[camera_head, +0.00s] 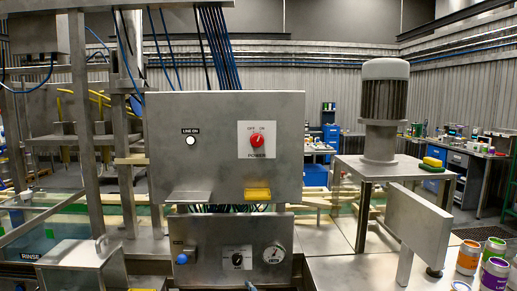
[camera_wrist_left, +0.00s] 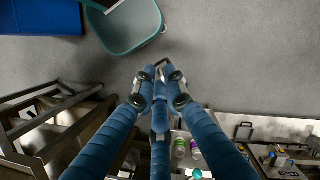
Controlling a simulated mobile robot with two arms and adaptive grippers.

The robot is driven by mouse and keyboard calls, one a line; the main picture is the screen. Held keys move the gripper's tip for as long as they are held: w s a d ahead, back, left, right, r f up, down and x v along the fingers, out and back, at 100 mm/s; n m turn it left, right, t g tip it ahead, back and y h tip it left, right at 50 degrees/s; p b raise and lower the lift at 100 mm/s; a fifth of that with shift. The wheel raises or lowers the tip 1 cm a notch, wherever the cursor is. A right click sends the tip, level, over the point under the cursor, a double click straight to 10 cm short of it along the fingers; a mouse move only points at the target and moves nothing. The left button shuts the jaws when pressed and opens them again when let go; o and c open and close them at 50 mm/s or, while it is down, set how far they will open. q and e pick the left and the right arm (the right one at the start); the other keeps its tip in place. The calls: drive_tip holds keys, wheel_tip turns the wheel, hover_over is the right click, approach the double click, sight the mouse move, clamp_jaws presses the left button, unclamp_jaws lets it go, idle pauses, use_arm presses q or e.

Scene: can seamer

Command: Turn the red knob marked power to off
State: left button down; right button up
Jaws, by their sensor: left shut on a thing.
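The red power knob (camera_head: 257,141) sits on a white plate with OFF and ON above it and POWER below. Its pointer seems tilted up and to the right, toward ON, though it is small. The plate is on the front of a grey control box (camera_head: 222,172) in the head view. My left gripper (camera_wrist_left: 162,78) shows in the left wrist view with its blue fingers drawn together, above the floor and away from the knob. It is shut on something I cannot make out.
A lower panel (camera_head: 205,259) carries a blue button, a black selector and a gauge. A motor (camera_head: 384,108) stands on a metal stand at right, with paint cans (camera_head: 468,257) lower right. The left wrist view shows a teal bin (camera_wrist_left: 152,43) on open grey floor.

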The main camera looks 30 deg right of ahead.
use_arm(q)
drive_tip(key=shift+w+r, duration=0.2)
drive_tip(key=shift+r, duration=0.4)
use_arm(e)
wheel_tip(320, 180, up, 12)
drive_tip(key=t, duration=0.2)
use_arm(q)
drive_tip(key=shift+w+r, duration=0.1)
drive_tip(key=shift+r, duration=0.4)
wheel_tip(320, 180, up, 2)
drive_tip(key=shift+b, duration=0.45)
drive_tip(key=shift+r, duration=0.1)
use_arm(e)
drive_tip(key=m+t+h, duration=0.3)
drive_tip(key=t+h, duration=0.1)
drive_tip(key=t, duration=0.1)
approach(258, 142)
use_arm(q)
wheel_tip(258, 142, up, 4)
drive_tip(key=p, duration=0.4)
use_arm(e)
drive_tip(key=x, duration=0.7)
drive_tip(key=shift+w, duration=0.2)
drive_tip(key=shift+w+d+r, duration=0.15)
drive_tip(key=shift+w+d, duration=0.05)
drive_tip(key=shift+w, duration=0.2)
use_arm(q)
drive_tip(key=shift+r, duration=0.1)
use_arm(e)
drive_tip(key=c, duration=1.1)
